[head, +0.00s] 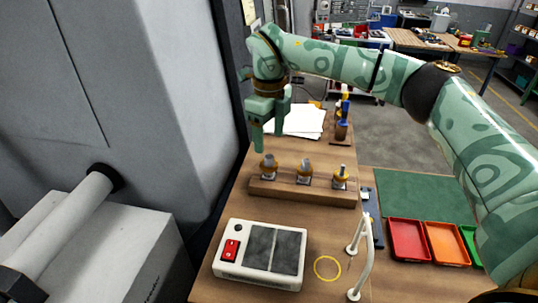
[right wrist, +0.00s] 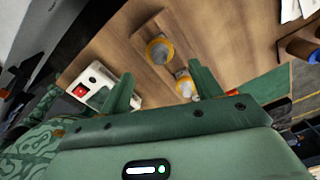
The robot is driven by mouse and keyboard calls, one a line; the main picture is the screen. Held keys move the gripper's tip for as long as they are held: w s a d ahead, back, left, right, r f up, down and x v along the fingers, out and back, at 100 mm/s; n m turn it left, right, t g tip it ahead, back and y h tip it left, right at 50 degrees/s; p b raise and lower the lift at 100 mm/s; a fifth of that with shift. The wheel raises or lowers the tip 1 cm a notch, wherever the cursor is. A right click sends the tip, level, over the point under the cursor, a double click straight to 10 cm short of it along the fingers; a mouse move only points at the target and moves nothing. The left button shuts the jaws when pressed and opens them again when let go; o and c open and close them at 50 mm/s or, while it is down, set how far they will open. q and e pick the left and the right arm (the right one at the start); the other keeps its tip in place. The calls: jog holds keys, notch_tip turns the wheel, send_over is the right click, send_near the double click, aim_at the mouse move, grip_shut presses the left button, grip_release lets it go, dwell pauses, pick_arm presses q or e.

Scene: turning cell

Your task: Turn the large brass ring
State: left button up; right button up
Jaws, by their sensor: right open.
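A wooden block (head: 300,192) on the bench carries three grey fittings with brass rings. The left brass ring (head: 268,170) looks the largest; the middle ring (head: 302,177) and right ring (head: 340,182) look smaller. My right gripper (head: 269,138) is open and empty, pointing down above the left ring and apart from it. In the right wrist view, the large brass ring (right wrist: 160,50) lies beyond and between my open fingers (right wrist: 160,76), with the middle ring (right wrist: 185,84) nearer the right finger. The third ring cannot be made out there. My left gripper is not in view.
A white box (head: 235,274) with a red switch stands in front of the block, beside a yellow circle (head: 327,268). A white curved handle (head: 364,262) and coloured trays (head: 443,243) are to the right. A grey machine (head: 130,110) stands close on the left.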

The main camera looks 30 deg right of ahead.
aim_at(269, 156)
notch_tip(269, 156, down, 6)
jog(key=shift+s+f+p, duration=0.1)
jog(key=shift+p, duration=0.2)
jog(key=shift+f, duration=0.4)
jog(key=c, duration=1)
